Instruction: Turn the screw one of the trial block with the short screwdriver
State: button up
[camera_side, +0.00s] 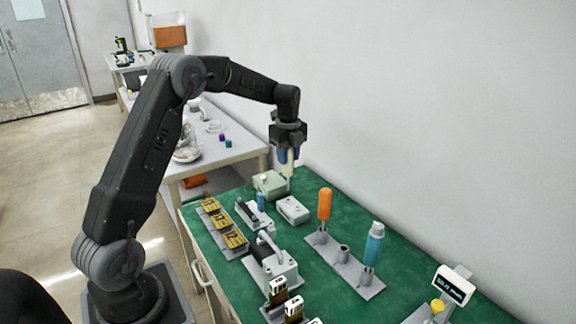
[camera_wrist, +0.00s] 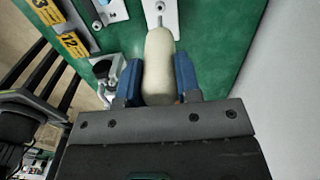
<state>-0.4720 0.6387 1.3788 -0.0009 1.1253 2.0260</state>
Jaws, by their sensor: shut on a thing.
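My gripper (camera_side: 289,152) is shut on a screwdriver with a cream handle (camera_wrist: 158,62), its blue finger pads on either side of the handle. The screwdriver points down, and its thin metal shaft (camera_side: 290,182) shows below the handle. In the wrist view the shaft ends over a white block (camera_wrist: 166,8), also seen in the side view (camera_side: 293,211), which may be the trial block. A pale green box (camera_side: 269,184) stands just behind it. Whether the tip touches anything, and which screw is one, I cannot tell.
A grey rack (camera_side: 325,250) holds an orange-handled screwdriver (camera_side: 325,204) and a blue-handled one (camera_side: 374,244), with an empty holder between. Yellow number plates (camera_side: 221,221) and a grey device (camera_side: 273,264) stand left. A display (camera_side: 454,289) is at right. The wall borders the green mat.

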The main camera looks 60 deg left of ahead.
aim_at(288, 166)
dwell(0.4)
jog(key=shift+f, duration=1.8)
jog(key=m, duration=0.4)
jog(key=shift+f, duration=0.1)
jog(key=shift+r, duration=1.65)
